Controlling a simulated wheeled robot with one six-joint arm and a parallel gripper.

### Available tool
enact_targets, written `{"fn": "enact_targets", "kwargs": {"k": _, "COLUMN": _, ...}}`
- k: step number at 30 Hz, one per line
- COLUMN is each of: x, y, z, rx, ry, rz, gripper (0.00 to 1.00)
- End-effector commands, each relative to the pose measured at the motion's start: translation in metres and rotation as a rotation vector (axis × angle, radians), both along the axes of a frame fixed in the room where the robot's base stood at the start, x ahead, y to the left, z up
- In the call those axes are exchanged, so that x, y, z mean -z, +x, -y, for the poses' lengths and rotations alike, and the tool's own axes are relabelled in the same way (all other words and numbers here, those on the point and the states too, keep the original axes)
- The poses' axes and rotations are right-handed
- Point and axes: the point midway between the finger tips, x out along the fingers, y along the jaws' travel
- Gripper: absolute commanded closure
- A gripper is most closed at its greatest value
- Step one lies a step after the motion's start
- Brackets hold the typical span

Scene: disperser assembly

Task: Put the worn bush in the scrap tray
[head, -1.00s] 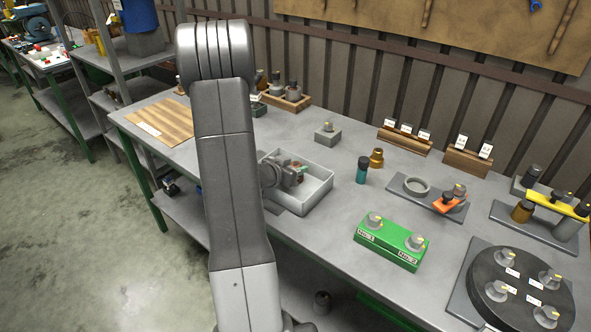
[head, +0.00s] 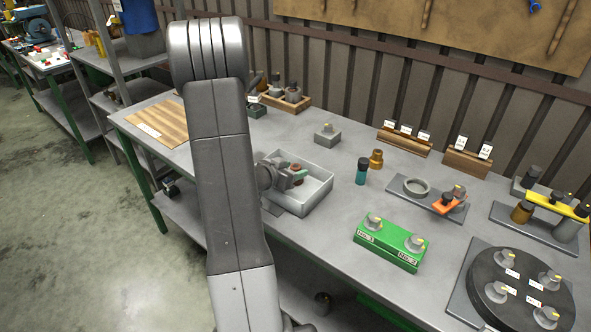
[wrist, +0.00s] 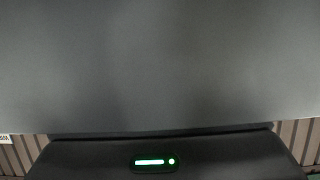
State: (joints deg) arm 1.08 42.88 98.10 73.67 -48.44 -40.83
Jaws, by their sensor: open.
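A pale grey open tray (head: 318,192) stands at the front edge of the bench, in the middle of the head view. My gripper (head: 299,176) is open at this tray's left part, low over or inside it. A small reddish-brown piece (head: 296,167) shows right by the fingers; it may be the worn bush, but whether it touches them or the tray floor I cannot tell. A brass-coloured bush (head: 376,158) stands upright on the bench behind and right of the tray.
A teal and black cylinder (head: 362,171) stands just right of the tray. A green box with knobs (head: 388,248) lies nearer right, and a black round plate (head: 522,290) beyond it. A small grey block (head: 327,136) stands behind the tray.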

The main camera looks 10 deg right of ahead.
Motion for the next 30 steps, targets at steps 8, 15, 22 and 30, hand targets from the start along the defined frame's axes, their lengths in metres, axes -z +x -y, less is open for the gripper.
{"fn": "enact_targets", "kwargs": {"k": 8, "x": -0.024, "y": -0.034, "z": -0.046, "rx": -0.005, "ry": 0.000, "rz": 0.001, "gripper": 0.48}}
{"fn": "enact_targets", "kwargs": {"k": 15, "x": -0.037, "y": -0.054, "z": -0.070, "rx": -0.003, "ry": -0.001, "rz": 0.000, "gripper": 0.48}}
{"fn": "enact_targets", "kwargs": {"k": 22, "x": -0.039, "y": -0.058, "z": -0.074, "rx": 0.000, "ry": -0.001, "rz": -0.001, "gripper": 0.48}}
{"fn": "enact_targets", "kwargs": {"k": 30, "x": -0.038, "y": -0.057, "z": -0.072, "rx": 0.001, "ry": -0.001, "rz": -0.001, "gripper": 0.48}}
